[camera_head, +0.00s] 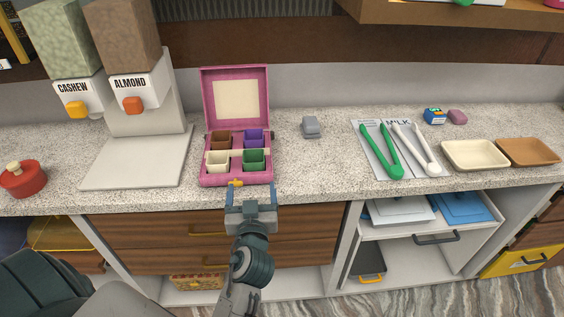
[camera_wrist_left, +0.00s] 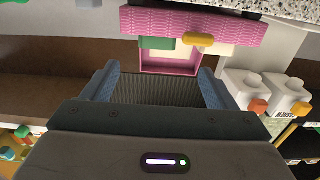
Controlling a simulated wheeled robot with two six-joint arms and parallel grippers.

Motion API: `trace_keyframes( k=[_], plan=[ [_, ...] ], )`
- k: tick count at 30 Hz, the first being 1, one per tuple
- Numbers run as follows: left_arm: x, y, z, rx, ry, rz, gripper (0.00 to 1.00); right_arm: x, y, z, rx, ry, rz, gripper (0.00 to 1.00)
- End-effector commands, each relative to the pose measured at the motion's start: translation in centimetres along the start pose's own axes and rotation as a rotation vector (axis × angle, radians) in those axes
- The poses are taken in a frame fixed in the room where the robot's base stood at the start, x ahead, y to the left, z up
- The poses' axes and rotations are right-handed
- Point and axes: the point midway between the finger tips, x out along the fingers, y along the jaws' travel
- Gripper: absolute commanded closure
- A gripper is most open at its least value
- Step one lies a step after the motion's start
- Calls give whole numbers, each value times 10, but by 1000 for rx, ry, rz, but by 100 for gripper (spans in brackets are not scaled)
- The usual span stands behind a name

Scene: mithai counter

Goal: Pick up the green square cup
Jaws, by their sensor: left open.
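The green square cup (camera_head: 254,159) sits in the front right compartment of the open pink box (camera_head: 208,180) on the counter. A brown cup (camera_head: 221,140), a purple cup (camera_head: 254,137) and a cream cup (camera_head: 217,160) share the box. My left gripper (camera_head: 251,191) is just in front of the box's front edge, open and empty, apart from the green cup. In the left wrist view, the open fingers (camera_wrist_left: 160,77) face the pink box (camera_wrist_left: 200,22), and the green cup (camera_wrist_left: 157,43) shows partly beneath its edge. My right gripper is not in view.
The box's raised lid (camera_head: 236,100) stands behind the cups, and a yellow clasp (camera_head: 236,182) is at its front. The nut dispenser (camera_head: 140,165) is to the left. A grey block (camera_head: 310,127), green tongs (camera_head: 380,150) and trays (camera_head: 475,154) lie to the right.

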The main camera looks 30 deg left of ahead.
Motion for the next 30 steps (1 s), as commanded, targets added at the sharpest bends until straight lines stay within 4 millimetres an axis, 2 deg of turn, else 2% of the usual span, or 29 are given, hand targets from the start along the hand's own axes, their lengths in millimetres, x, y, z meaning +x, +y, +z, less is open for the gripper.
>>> trace_keyframes(
  k=[3,10,16,24,30],
  plan=[
    [12,0,-8,-2,17,0,20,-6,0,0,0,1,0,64],
    [45,0,-8,0,15,-1,20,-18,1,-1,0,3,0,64],
    [59,1,-7,-1,12,-2,20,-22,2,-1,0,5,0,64],
    [96,5,-6,0,12,-1,20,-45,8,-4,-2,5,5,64],
    [107,4,-2,-3,11,-2,20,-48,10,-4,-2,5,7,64]
  ],
)
